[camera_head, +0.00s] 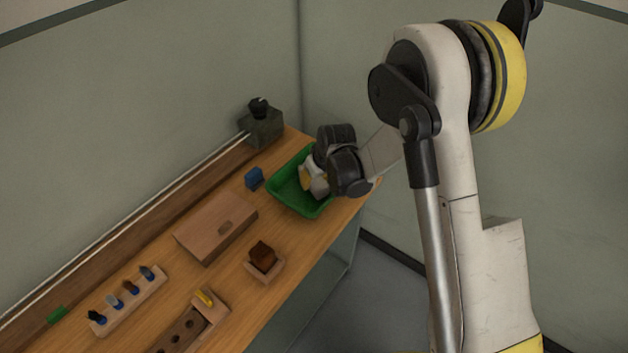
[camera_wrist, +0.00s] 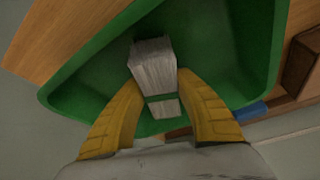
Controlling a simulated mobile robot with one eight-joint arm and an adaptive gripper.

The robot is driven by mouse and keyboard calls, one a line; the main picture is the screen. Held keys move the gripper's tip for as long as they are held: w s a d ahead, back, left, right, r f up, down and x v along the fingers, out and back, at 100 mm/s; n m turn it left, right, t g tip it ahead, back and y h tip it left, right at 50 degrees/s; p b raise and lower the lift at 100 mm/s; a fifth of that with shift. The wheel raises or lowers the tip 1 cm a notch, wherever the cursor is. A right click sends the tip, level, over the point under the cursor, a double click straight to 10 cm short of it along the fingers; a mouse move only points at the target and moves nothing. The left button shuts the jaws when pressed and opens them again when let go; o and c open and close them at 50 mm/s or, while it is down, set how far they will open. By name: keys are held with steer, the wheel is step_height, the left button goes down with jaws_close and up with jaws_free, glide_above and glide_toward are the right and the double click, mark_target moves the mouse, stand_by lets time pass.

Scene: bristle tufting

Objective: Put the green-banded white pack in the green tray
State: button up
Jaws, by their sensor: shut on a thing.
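The green tray (camera_head: 291,190) sits near the far right end of the wooden bench in the head view. It fills much of the wrist view, where its rim (camera_wrist: 100,38) shows. The white pack (camera_wrist: 153,66) has a green band around it and lies between the yellow fingers of my gripper (camera_wrist: 155,97). My gripper is shut on it, inside the tray's outline. In the head view my gripper (camera_head: 313,181) is over the tray, and the arm hides part of the tray's right side. I cannot tell whether the pack touches the tray floor.
A blue block (camera_head: 254,178) stands just left of the tray. A dark grey device (camera_head: 261,125) stands behind it. A wooden box (camera_head: 215,228), a small holder with a brown block (camera_head: 263,257) and a rack of several brushes (camera_head: 128,298) are farther left on the bench.

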steer(key=shift+f, duration=0.25)
steer(key=o, duration=1.1)
steer(key=shift+r, duration=0.1)
steer(key=shift+o, duration=0.2)
steer(key=p+v, duration=0.3)
steer(key=v, duration=0.8)
steer(key=shift+r+p, duration=0.15)
steer(key=shift+p, duration=0.2)
steer(key=shift+v, duration=0.8)
steer(key=s+d+r+m+t+h, duration=0.1)
steer(key=s+d+r+m, duration=0.1)
steer(key=s+d+r, duration=0.55)
steer(key=s+d+r+m+t, duration=0.1)
steer(key=s+d+r+m, duration=0.1)
steer(key=s+d+r, duration=0.5)
steer(key=s+d+r+m+t+h, duration=0.1)
steer(key=s+r, duration=0.2)
steer(key=s, duration=0.5)
steer(key=shift+s+m, duration=0.25)
steer(key=shift+m, duration=0.15)
